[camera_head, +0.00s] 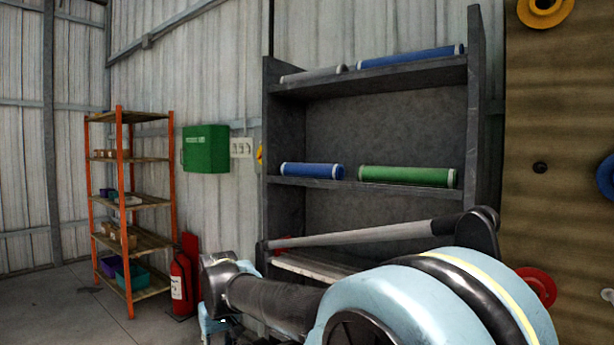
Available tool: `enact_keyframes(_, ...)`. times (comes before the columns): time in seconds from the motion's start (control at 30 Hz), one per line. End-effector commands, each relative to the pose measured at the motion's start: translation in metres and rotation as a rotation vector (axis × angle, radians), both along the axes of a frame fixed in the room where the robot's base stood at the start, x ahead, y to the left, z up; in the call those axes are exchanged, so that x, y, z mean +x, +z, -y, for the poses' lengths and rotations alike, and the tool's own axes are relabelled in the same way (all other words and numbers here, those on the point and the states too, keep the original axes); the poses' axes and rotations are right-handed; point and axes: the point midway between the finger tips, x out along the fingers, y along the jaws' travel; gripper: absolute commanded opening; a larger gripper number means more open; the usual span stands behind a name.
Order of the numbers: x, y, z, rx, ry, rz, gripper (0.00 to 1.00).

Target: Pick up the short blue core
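The short blue core (312,170) lies on its side on the middle shelf of the dark grey rack (378,118), at the left end. It has pale ends. A longer green core (408,176) lies to its right on the same shelf, with a small gap between them. A longer blue core (410,57) lies on the top shelf at the right, beside a grey core (313,74). My arm crosses the lower part of the view, below and in front of the rack. I do not make out my gripper's fingers.
My arm hides much of the rack's lower part. A red thing (284,243) shows low at its left. An orange-framed shelf unit (119,185) and a red fire extinguisher (182,283) stand at left. A green box (206,148) hangs on the wall. A brown board (548,130) stands at right.

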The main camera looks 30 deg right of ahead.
Motion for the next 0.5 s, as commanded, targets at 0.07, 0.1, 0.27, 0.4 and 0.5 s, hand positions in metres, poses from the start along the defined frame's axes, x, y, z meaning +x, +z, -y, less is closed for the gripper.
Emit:
enact_keyframes(0.07,0.0,0.0,0.0,0.0,0.0,0.0,0.38)
enact_keyframes(0.1,0.0,0.001,0.0,0.0,0.0,0.0,0.47)
enact_keyframes(0.27,0.008,0.031,0.005,-0.004,0.011,0.022,0.76)
enact_keyframes(0.4,0.048,0.093,0.022,-0.014,0.041,0.045,0.76)
enact_keyframes(0.5,0.083,0.15,0.041,-0.029,0.074,0.07,0.76)
